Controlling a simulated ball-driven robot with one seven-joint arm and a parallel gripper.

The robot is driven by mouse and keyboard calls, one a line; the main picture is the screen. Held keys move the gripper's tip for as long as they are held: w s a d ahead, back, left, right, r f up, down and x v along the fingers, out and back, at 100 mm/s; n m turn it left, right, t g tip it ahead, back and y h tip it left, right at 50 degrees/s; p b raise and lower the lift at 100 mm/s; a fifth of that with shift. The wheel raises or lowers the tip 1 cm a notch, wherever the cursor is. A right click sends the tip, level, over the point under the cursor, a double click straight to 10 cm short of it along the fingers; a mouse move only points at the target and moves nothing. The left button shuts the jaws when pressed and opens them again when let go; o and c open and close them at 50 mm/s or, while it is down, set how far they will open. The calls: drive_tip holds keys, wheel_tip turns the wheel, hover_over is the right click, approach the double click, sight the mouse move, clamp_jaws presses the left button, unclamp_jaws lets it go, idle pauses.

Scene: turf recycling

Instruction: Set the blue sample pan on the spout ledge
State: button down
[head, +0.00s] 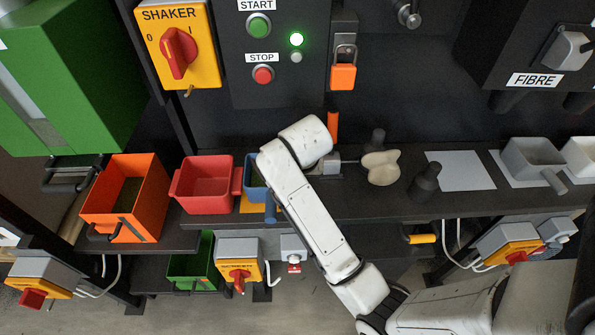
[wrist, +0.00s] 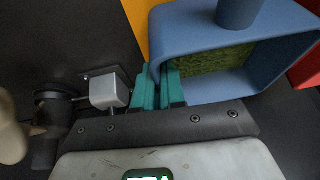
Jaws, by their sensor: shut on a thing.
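The blue sample pan (head: 254,180) is partly hidden behind my white arm in the head view, just right of the red pan. Its handle (head: 270,211) points toward the front. In the wrist view the blue pan (wrist: 196,55) fills the upper right, with green granular material inside. My gripper (wrist: 158,88) has its teal fingers closed on the pan's near wall. A yellow-orange patch (head: 249,204) shows under or beside the pan; I cannot tell whether the pan touches it. The fingers are hidden in the head view.
An orange bin (head: 152,181) and a red pan (head: 208,180) stand at left on the dark shelf. A cream lobed knob (head: 381,168) and a dark bottle-like post (head: 425,182) stand right of my arm. A grey pan (head: 532,158) is at far right; a white sheet (head: 461,172) is bare.

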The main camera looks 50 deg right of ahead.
drive_tip(key=shift+f, duration=0.25)
idle(0.3)
drive_tip(key=c, duration=0.8)
unclamp_jaws()
drive_tip(key=shift+r, duration=0.1)
drive_tip(key=p+v, duration=0.1)
drive_tip(key=v, duration=0.9)
drive_tip(key=shift+a+r+p, duration=0.1)
drive_tip(key=shift+r+p, duration=0.1)
drive_tip(key=shift+p, duration=0.1)
